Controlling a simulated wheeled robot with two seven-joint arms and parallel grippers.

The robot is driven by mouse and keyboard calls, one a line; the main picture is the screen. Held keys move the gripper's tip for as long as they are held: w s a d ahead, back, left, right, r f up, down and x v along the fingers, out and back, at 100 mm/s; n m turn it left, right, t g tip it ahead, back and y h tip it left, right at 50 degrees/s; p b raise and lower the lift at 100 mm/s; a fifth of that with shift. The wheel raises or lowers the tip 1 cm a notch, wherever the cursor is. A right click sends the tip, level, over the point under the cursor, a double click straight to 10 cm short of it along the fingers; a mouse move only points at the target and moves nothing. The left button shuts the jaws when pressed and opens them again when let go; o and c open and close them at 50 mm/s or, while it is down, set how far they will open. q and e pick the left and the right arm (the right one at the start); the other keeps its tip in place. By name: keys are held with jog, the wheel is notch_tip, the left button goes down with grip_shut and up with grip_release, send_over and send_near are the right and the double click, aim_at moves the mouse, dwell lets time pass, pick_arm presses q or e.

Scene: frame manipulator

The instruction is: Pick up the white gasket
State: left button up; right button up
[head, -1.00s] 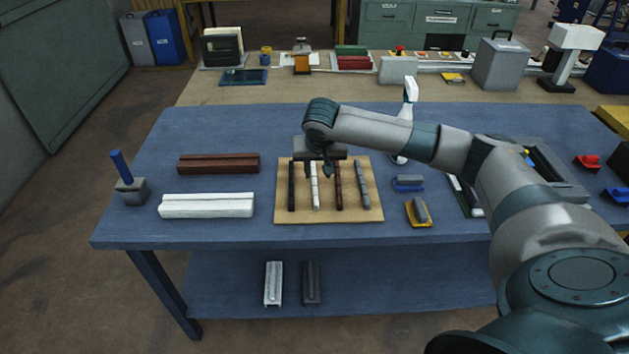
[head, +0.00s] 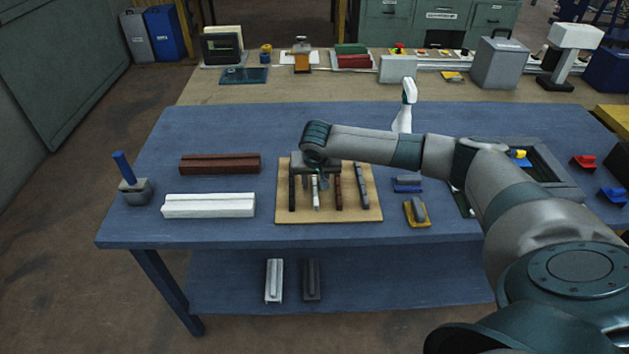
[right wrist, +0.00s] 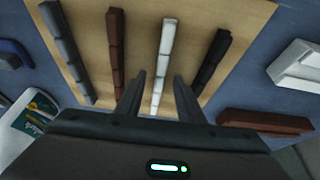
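The white gasket (head: 315,194) is a thin white strip on a tan board (head: 355,214), between a black strip (head: 292,193) and a brown strip (head: 338,193). My right gripper (head: 316,183) is over its upper part and hides some of it. In the right wrist view the white gasket (right wrist: 164,52) runs between the two spread fingers of the right gripper (right wrist: 158,78), with a gap on each side. The gripper is open and empty. I cannot tell how far above the board the fingertips are. My left gripper is not in view.
A grey strip (head: 362,186) lies at the board's right side. A brown block (head: 220,164) and a white block (head: 208,205) lie left of the board. A spray bottle (head: 404,108) stands behind my right arm.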

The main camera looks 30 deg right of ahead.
jog(key=shift+f, duration=0.2)
dwell(0.3)
grip_shut()
jog(key=shift+d, duration=0.1)
jog(key=shift+w+r, duration=0.1)
jog(key=shift+r, duration=0.1)
